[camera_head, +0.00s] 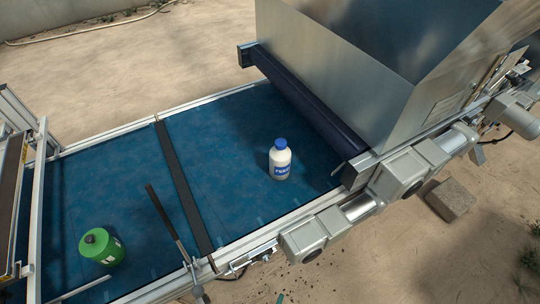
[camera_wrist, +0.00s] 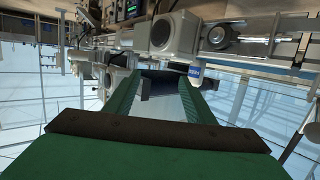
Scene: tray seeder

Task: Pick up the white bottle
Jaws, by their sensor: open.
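The white bottle (camera_head: 280,163) has a blue cap and a blue label. It stands upright on the blue conveyor belt (camera_head: 238,140), close to the dark roller of the metal housing. In the wrist view, which looks upside down, a small white and blue piece that appears to be the bottle (camera_wrist: 195,73) shows just right of the right fingertip. My gripper (camera_wrist: 160,78) has green fingers spread apart with nothing held between them. The bottle is partly hidden there and lies beyond the fingers. My gripper is not in the head view.
A green canister (camera_head: 101,247) with a black cap stands on the belt at lower left. A dark crossbar (camera_head: 184,185) spans the belt between canister and bottle. A large metal housing (camera_head: 370,50) rises behind the bottle. Grey motors (camera_head: 405,172) line the right edge.

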